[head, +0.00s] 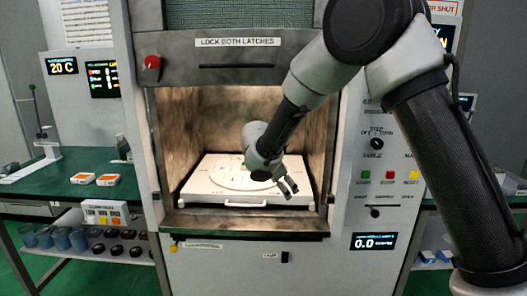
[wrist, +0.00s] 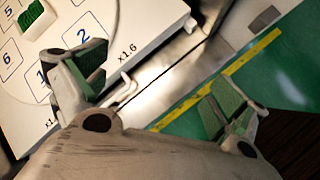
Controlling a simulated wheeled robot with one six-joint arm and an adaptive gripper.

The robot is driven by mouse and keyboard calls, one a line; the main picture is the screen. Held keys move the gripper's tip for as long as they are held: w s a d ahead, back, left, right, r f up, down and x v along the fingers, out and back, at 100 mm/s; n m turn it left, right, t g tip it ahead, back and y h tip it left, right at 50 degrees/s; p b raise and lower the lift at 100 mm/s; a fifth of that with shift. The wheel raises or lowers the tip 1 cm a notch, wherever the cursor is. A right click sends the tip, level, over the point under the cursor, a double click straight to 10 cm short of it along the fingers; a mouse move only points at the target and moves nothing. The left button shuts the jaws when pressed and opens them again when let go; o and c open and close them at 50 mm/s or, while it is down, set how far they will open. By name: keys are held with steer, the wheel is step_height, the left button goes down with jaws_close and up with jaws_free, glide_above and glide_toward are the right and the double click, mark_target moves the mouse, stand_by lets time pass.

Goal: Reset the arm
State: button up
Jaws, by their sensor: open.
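My arm reaches in from the right in the head view, and my gripper (head: 287,190) is in front of the open chamber, over the front right part of the white turntable tray (head: 205,187). The gripper is open and empty. In the wrist view my gripper (wrist: 155,95) shows its two fingers with green pads spread wide apart. The left finger overlaps the numbered white tray (wrist: 130,20) in that view. The right finger is over the green surface with a yellow line (wrist: 240,65). No object is between the fingers.
The chamber's side walls and front sill (head: 245,222) lie close around the gripper. A red knob (head: 153,62) is at the upper left. The control panel (head: 375,170) is at the right.

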steer(key=s+d+r+m+g, duration=0.2)
steer(key=s+d+r+m, duration=0.2)
steer(key=s+d+m, duration=0.4)
steer(key=s+d+r+m+g, duration=0.2)
steer(key=s+d+r+m, duration=0.15)
steer(key=s+d, duration=0.45)
steer(key=s+d+r+m+t+y, duration=0.1)
steer(key=s+d+r+m, duration=0.3)
steer(key=s, duration=0.6)
steer(key=s+d+r+m+y, duration=0.2)
steer(key=s+d+r+m, duration=0.1)
steer(key=s+d+m, duration=0.5)
steer(key=s+d, duration=0.2)
steer(key=s, duration=0.1)
steer(key=shift+d+r+t+y, duration=0.35)
steer(key=shift+t+y, duration=0.05)
steer(key=shift+s+m, duration=0.1)
steer(key=shift+m, duration=0.15)
